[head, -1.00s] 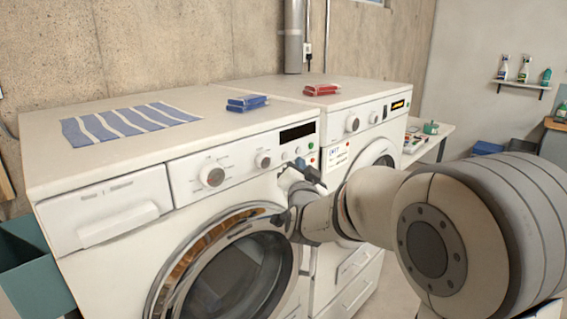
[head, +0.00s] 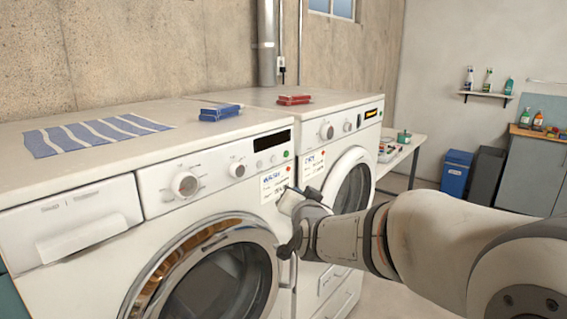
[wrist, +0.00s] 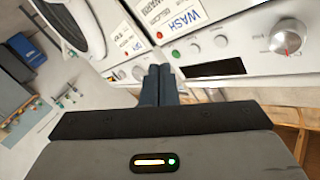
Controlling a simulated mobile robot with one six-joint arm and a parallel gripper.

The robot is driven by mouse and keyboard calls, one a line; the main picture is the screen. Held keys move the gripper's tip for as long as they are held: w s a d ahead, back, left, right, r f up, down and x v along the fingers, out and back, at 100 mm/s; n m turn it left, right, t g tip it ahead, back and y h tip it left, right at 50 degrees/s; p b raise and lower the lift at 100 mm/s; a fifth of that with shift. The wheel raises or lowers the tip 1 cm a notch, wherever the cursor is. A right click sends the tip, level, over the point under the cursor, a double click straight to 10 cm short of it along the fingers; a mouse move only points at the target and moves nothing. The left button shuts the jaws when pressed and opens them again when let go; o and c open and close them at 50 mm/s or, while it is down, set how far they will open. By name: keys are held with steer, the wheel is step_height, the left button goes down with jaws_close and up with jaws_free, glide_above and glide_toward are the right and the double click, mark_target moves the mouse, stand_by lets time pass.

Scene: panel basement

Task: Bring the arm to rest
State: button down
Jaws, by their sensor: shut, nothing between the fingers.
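My gripper (wrist: 158,85) shows in the wrist view with its two dark fingers together and nothing between them. In the head view my arm comes in from the lower right, and the wrist end is in front of the two machines, near the gap between them. The fingers are hard to make out there. The washing machine (head: 80,215) stands at the left with a round door. The second machine (head: 343,150), also with a round door, stands to its right. The wrist view shows a label reading WASH (wrist: 180,14) close beyond the fingers.
A striped cloth (head: 95,135), blue boxes (head: 220,112) and red boxes (head: 293,99) lie on the machine tops. A small table (head: 408,150), a blue bin (head: 456,172), a bottle shelf (head: 487,95) and a grey cabinet (head: 530,175) are at the right. Some floor is clear there.

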steer(key=s+d+f+n+g+h, duration=0.1)
steer(key=s+d+f+g, duration=0.3)
steer(key=s, duration=0.6)
steer(key=s+d+f+n+g, duration=0.1)
steer(key=s+d+f+g, duration=0.4)
steer(key=s, duration=0.5)
steer(key=s+d+f+n+g+h, duration=0.1)
steer(key=s+d+f+g, duration=0.4)
steer(key=s, duration=0.5)
steer(key=shift+f+n+h, duration=0.3)
steer(key=shift+f+n, duration=0.1)
steer(key=shift+n, duration=0.2)
steer(key=c, duration=2.2)
jaws_free()
